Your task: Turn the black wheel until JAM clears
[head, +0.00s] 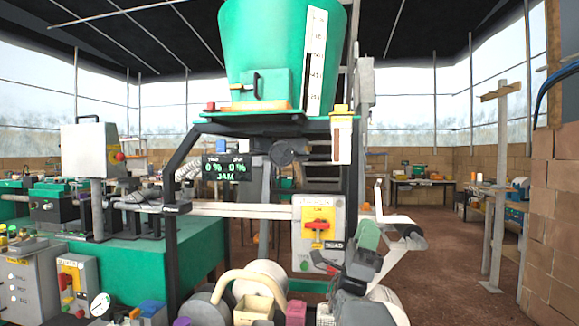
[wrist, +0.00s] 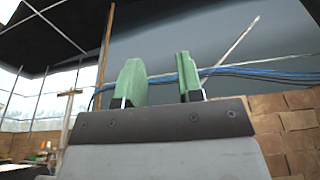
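A small dark display (head: 228,167) under the green hopper reads "0 %", "0 %" and "JAM" in green in the head view. A dark round part (head: 287,152) sits just right of it, under the hopper's shelf; it looks like the black wheel, but its shape is hard to make out. My gripper has two green fingers (wrist: 160,78) standing apart with nothing between them in the wrist view. In the head view its green finger (head: 367,235) shows low and right of the wheel, clear of it. The wheel is not in the wrist view.
The green hopper (head: 275,45) stands on a black frame (head: 171,240). A grey control box (head: 318,232) with a red-and-yellow switch hangs below the wheel. A white pipe (head: 240,210) crosses the frame. Brown floor (head: 440,255) is open at right, before a brick wall (head: 552,210).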

